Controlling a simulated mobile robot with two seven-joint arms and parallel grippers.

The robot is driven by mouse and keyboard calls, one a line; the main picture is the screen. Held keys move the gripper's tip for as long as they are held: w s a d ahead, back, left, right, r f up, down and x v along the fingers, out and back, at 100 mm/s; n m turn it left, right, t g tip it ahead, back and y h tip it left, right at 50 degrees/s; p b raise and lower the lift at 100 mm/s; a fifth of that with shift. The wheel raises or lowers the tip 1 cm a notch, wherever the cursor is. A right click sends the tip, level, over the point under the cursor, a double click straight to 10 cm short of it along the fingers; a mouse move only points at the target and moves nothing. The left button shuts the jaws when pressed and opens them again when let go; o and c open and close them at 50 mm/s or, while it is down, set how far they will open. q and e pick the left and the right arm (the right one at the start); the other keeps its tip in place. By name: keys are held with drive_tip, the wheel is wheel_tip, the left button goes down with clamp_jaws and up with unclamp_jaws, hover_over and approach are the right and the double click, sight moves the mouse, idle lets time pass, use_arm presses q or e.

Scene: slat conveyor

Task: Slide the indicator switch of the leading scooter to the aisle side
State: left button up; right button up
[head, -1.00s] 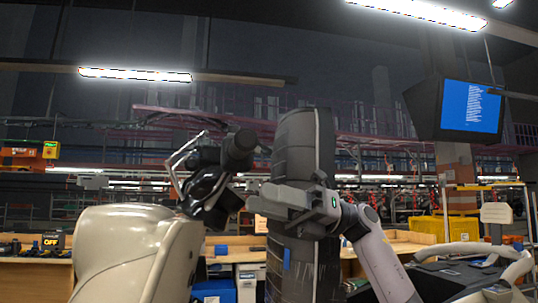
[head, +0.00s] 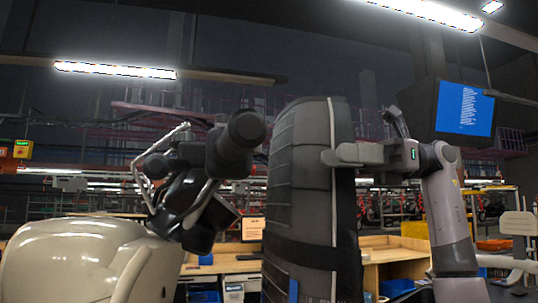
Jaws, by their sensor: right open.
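The scooter's cream body (head: 85,262) fills the lower left of the head view. Its dark handlebar end (head: 205,165) rises above it, with a round-ended black grip (head: 245,130) and a pale metal lever (head: 155,155). I cannot make out the indicator switch. My right gripper (head: 340,155) is open and empty, pointing left, with its fingertips overlapping the right side of a tall dark ribbed seat-like shape (head: 298,200). I cannot tell whether they touch it. The gripper is to the right of the handlebar, apart from it. My left gripper is not in view.
The dark ribbed shape stands between the handlebar and my right gripper. Wooden workbenches (head: 395,255) with blue bins (head: 397,287) stand behind. A blue screen (head: 464,107) hangs at the upper right.

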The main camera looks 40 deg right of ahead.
sight(261, 151)
drive_tip(key=x, duration=1.2)
drive_tip(key=shift+s, duration=0.15)
